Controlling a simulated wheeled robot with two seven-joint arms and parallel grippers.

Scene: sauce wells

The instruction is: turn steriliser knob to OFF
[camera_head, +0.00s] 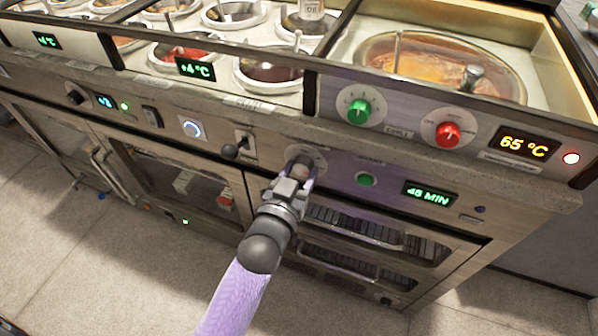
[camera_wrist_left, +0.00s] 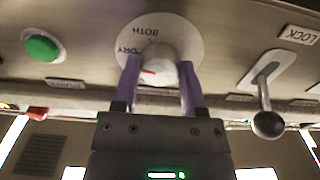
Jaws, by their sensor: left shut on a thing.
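The steriliser knob (camera_wrist_left: 158,68) is pale with a red pointer mark, on a round white dial (camera_wrist_left: 182,36). The wrist view shows the dial upside down, with BOTH and DRY legible. The red mark points toward the left in that view, below DRY. Other dial words are hidden or too small to read. My left gripper (camera_head: 298,171) has its purple fingers on either side of the knob, shut on it; the fingers also show in the wrist view (camera_wrist_left: 158,84). In the head view the gripper covers most of the knob. My right gripper is in neither view.
A lever (camera_head: 235,148) sits left of the knob in the head view. A green button (camera_head: 365,180) and a 45 MIN display (camera_head: 428,193) are to its right. Green (camera_head: 359,111) and red (camera_head: 447,134) knobs are above. Open floor lies in front.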

